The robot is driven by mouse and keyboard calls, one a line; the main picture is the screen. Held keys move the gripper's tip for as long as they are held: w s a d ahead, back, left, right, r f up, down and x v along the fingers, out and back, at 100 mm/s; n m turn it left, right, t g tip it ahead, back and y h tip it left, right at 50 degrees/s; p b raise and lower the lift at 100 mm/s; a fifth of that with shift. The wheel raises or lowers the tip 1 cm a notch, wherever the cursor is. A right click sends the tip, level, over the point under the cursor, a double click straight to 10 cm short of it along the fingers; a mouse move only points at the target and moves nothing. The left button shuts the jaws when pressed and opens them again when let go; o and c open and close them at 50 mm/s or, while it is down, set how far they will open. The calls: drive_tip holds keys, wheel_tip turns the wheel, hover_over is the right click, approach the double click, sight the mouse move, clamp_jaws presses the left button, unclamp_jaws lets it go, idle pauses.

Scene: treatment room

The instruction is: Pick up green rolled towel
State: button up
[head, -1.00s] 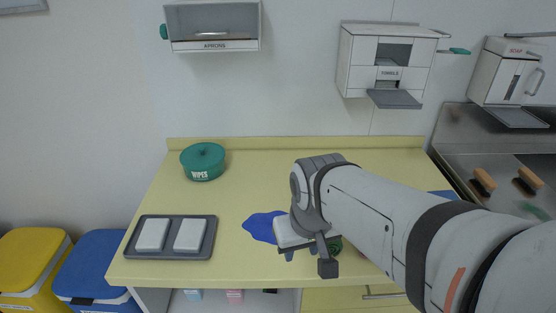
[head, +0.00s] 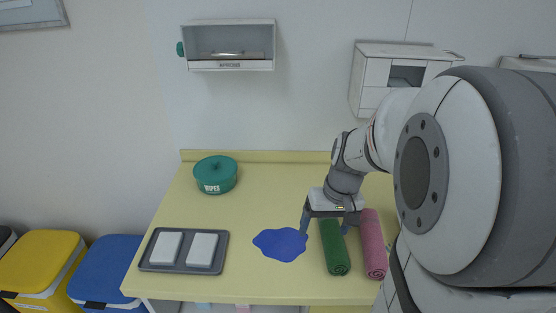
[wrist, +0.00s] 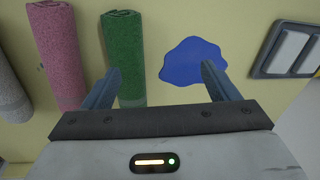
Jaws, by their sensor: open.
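The green rolled towel (head: 334,247) lies on the yellow counter, its rolled end facing the front edge. It also shows in the wrist view (wrist: 124,55). A pink rolled towel (head: 373,245) lies close beside it on the right in the head view. My gripper (head: 326,229) is open and points down over the far part of the green towel, its fingers to either side. In the wrist view the left finger overlaps the green towel's near left edge and the right finger is over the blue patch (wrist: 193,60). I cannot tell the gripper's exact height.
A blue patch (head: 281,243) lies flat left of the green towel. A grey tray (head: 184,268) with two white pads and a green wipes tub (head: 215,175) stand further left. A grey-white roll (wrist: 10,95) lies beyond the pink towel in the wrist view.

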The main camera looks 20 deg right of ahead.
sight(337, 236)
drive_tip(key=shift+o, duration=0.3)
drive_tip(key=shift+m+y, duration=0.5)
drive_tip(key=w+d, duration=0.1)
drive_tip(key=d, duration=0.1)
drive_tip(key=d+f+p, duration=0.1)
drive_tip(key=d, duration=0.1)
drive_tip(key=w+d, duration=0.1)
drive_tip(key=shift+w+d+f+p, duration=0.2)
drive_tip(key=shift+w+d+p, duration=0.15)
drive_tip(key=shift+d, duration=0.05)
drive_tip(key=shift+w+d+f, duration=0.1)
drive_tip(key=shift+d+f, duration=0.15)
drive_tip(key=shift+f, duration=0.35)
drive_tip(key=x, duration=0.4)
drive_tip(key=p+x, duration=0.1)
drive_tip(key=x, duration=0.2)
drive_tip(key=shift+s+d+f, duration=0.1)
drive_tip(key=shift+s+f, duration=0.05)
drive_tip(key=shift+s, duration=0.3)
drive_tip(key=c, duration=1.1)
